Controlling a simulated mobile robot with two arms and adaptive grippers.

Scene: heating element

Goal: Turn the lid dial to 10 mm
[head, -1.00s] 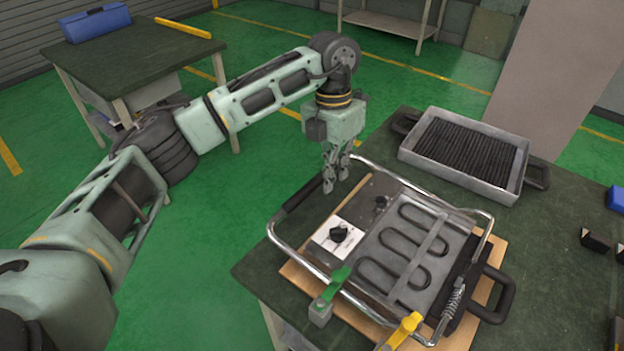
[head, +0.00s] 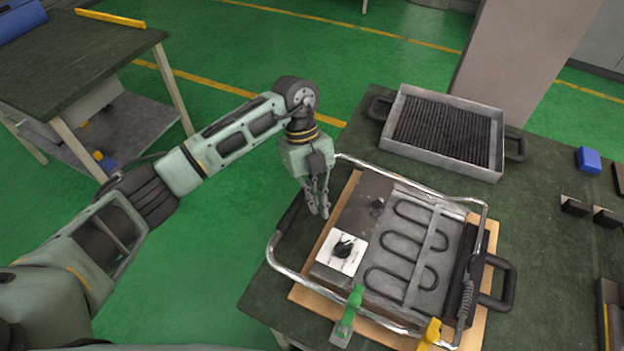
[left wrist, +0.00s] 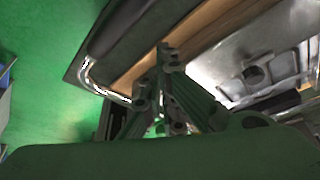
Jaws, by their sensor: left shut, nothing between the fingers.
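The device with the heating element (head: 408,240) lies on a wooden board on the dark table. Its dial is a black knob (head: 343,248) on a white plate (head: 329,262) at the device's left side. A smaller dark knob (head: 377,206) sits above it on the grey panel. My left gripper (head: 322,212) points down near the panel's left edge, up and left of the dial. It is shut and empty, apart from the dial. Its fingers also show in the left wrist view (left wrist: 165,90), with the device beyond. My right gripper is not in view.
A metal handle frame (head: 290,272) surrounds the device. Green (head: 347,315) and yellow (head: 430,334) clamps stand at its near edge. A tray of black rods (head: 447,133) sits behind. A blue block (head: 588,160) lies at right.

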